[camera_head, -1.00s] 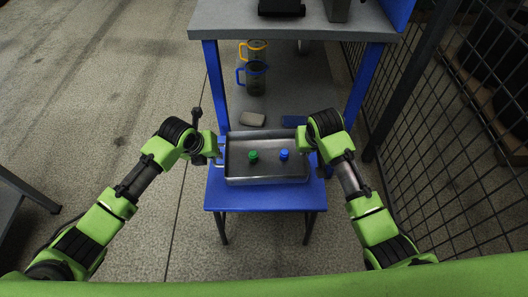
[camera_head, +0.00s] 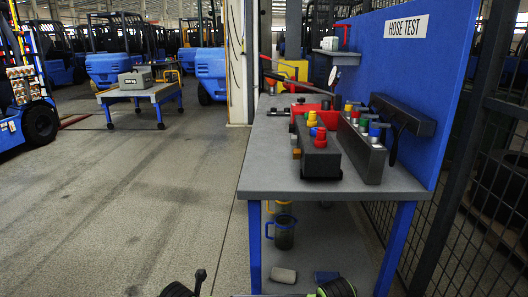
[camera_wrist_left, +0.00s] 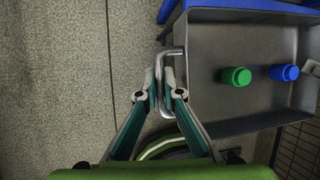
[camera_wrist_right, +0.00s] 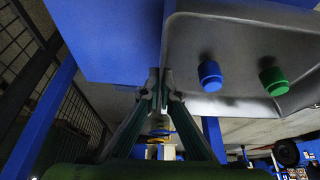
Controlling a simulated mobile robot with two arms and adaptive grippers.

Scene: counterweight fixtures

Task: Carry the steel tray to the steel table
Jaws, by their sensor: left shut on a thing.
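The steel tray (camera_wrist_left: 210,110) is a shallow grey pan holding a green cap (camera_wrist_left: 237,76) and a blue cap (camera_wrist_left: 284,73). My left gripper (camera_wrist_left: 162,82) is shut on its bent handle. The tray (camera_wrist_right: 188,105) also shows in the right wrist view. My right gripper (camera_wrist_right: 160,82) is at its edge with fingertips close together; I cannot tell whether they grip anything. The tray is outside the head view. That view shows a grey-topped bench (camera_head: 262,180) and, far left, a grey-topped table (camera_head: 160,91) with blue legs; which is the steel table is unclear.
A blue surface (camera_wrist_right: 105,40) lies beside the tray. The bench carries a dark block with coloured caps (camera_head: 318,158) below a blue HOSE TEST panel (camera_head: 400,70). Mesh fence (camera_head: 495,190) stands right. Open floor (camera_head: 130,190) lies left; forklifts stand behind.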

